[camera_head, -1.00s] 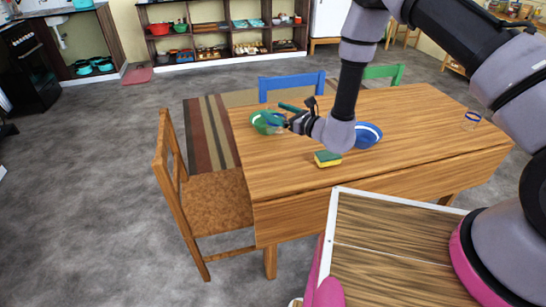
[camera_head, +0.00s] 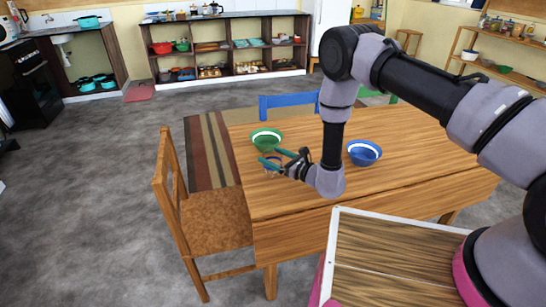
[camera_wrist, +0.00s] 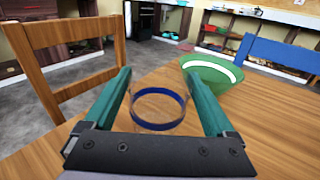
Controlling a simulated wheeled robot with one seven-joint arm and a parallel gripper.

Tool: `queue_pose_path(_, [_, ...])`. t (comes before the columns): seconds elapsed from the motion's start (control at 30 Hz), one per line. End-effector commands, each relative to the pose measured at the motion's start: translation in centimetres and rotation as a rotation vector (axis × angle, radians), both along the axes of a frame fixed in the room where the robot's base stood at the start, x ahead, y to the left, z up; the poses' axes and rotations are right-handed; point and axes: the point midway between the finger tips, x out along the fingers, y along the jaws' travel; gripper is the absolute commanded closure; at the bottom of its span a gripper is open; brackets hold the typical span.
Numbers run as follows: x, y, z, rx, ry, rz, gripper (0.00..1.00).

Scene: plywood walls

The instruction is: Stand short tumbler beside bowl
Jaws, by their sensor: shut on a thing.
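My gripper (camera_head: 273,160) is shut on a short clear tumbler with a dark blue band (camera_wrist: 158,108), which sits between the two teal fingers in the wrist view. The tumbler also shows small in the head view (camera_head: 275,164). It is at the near side of a green bowl (camera_head: 266,140) with a white band, near the table's left end. The green bowl also shows just beyond the right finger in the wrist view (camera_wrist: 212,70). A blue bowl (camera_head: 364,152) stands farther right, beyond my arm. I cannot tell whether the tumbler's base touches the table.
The wooden table (camera_head: 420,150) has bare top around the green bowl and at its near left corner. A wooden chair (camera_head: 205,215) stands at the left end, a blue chair (camera_head: 288,104) at the far side.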

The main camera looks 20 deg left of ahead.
Motion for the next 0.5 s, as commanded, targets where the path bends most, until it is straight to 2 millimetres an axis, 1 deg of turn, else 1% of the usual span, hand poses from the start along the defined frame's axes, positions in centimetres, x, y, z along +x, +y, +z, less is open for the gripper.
queue_pose_path(0.17, [-0.01,-0.02,-0.25,0.0,0.001,0.0,0.68])
queue_pose_path(0.2, [-0.02,-0.01,-0.32,-0.001,0.0,0.0,0.06])
queue_pose_path(0.23, [-0.03,0.01,-0.28,-0.001,0.0,0.0,0.0])
queue_pose_path(0.5, [-0.03,0.02,-0.11,0.0,0.0,0.001,0.0])
